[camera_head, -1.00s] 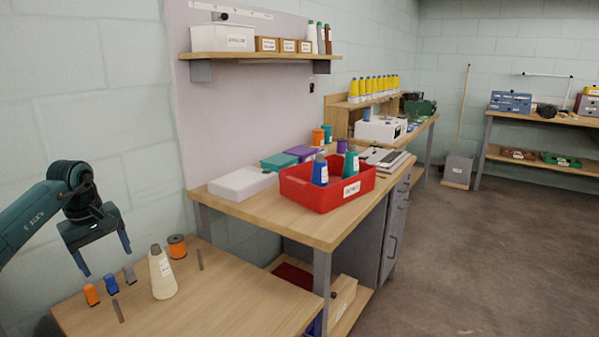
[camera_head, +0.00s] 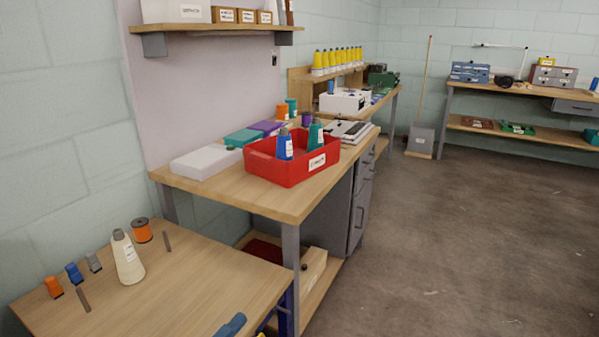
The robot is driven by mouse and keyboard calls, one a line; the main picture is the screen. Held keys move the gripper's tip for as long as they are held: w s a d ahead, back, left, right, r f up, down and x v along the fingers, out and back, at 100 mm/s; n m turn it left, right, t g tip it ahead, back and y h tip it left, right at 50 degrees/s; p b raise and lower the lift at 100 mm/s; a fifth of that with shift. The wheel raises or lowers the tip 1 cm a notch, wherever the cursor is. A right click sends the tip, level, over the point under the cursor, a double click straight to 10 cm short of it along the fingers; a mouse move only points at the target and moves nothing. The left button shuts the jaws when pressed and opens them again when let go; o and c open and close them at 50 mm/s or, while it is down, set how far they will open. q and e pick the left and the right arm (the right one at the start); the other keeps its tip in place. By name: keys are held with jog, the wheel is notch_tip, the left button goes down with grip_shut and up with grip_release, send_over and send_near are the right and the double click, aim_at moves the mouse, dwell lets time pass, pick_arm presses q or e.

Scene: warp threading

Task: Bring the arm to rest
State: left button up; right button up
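Neither gripper shows in the head view now. A small teal-blue piece, likely part of one of my arms, shows at the bottom edge over the near table's front. On the near wooden table (camera_head: 190,285) a cream thread cone (camera_head: 128,262) stands upright with a grey tip. An orange spool (camera_head: 142,231) stands behind it. Orange (camera_head: 53,287), blue (camera_head: 74,273) and grey (camera_head: 94,262) small pieces stand in a row at the left. Two thin grey pegs stand on the table, one at the front left (camera_head: 83,299) and one right of the spool (camera_head: 167,241).
A higher workbench (camera_head: 285,208) stands beyond, with a red bin (camera_head: 262,166) holding cones and a white box (camera_head: 205,163). A shelf (camera_head: 200,28) hangs above it. Open concrete floor (camera_head: 450,250) lies to the right. A broom and dustpan (camera_head: 420,140) lean at the back wall.

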pick_arm(q)
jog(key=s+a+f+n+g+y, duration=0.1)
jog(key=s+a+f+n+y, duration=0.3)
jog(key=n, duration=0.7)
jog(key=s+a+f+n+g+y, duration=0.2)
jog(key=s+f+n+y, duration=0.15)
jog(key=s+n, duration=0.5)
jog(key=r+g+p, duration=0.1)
jog(key=p, duration=0.4)
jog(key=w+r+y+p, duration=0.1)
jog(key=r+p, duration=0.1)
jog(key=p, duration=0.4)
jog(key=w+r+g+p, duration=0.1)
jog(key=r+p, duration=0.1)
jog(key=p, duration=0.3)
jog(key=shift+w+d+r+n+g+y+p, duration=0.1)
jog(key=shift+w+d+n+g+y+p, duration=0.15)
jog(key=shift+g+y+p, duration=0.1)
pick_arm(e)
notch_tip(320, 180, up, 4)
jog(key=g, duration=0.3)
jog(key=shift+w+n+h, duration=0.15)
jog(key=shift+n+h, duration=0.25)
